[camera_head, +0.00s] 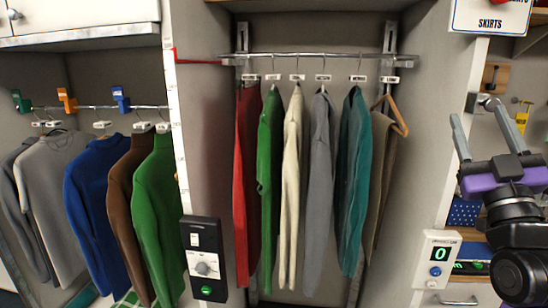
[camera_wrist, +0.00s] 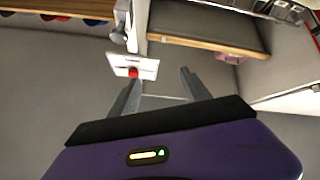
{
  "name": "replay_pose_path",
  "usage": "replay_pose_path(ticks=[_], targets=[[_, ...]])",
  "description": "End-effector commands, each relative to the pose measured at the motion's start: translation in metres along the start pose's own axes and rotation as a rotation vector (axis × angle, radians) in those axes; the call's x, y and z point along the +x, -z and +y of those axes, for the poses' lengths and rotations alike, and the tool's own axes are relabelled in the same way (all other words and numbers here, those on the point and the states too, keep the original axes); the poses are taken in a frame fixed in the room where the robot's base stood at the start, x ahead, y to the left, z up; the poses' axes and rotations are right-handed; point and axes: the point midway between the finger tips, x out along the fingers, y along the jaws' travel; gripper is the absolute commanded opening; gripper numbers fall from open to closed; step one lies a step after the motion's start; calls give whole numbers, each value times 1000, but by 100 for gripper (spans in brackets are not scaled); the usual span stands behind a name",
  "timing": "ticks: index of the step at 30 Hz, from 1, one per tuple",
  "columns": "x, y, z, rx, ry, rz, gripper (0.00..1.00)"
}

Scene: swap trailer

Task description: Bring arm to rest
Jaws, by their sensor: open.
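My gripper (camera_head: 488,130) is at the right in the head view, purple and black with two grey fingers pointing up. The fingers are apart and nothing is between them. In the wrist view my gripper (camera_wrist: 158,88) shows both fingers spread, with grey wall panels behind. A white sign (camera_wrist: 134,66) with a red spot appears near the left finger in the wrist view; I cannot tell how far away it is. My arm is raised in front of the right-hand shelves and is apart from the hanging clothes.
Several garments, including a green one (camera_head: 268,185), hang on a middle rail (camera_head: 310,57). More clothes hang on a left rail (camera_head: 95,107). A black control box (camera_head: 204,262) is on the left divider, and a white box showing 0 (camera_head: 437,257) is on the right divider, near my arm. A SKIRTS sign (camera_head: 488,17) is above.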

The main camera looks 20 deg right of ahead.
Motion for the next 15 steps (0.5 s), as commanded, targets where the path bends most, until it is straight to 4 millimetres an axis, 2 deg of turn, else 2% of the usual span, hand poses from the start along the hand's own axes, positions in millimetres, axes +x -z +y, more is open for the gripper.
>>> replay_pose_path(ticks=[1,6,15], targets=[[-21,-12,-15,58,1,-22,56],[-82,-36,-54,213,0,-81,56],[-201,-57,-116,416,41,-213,56]])
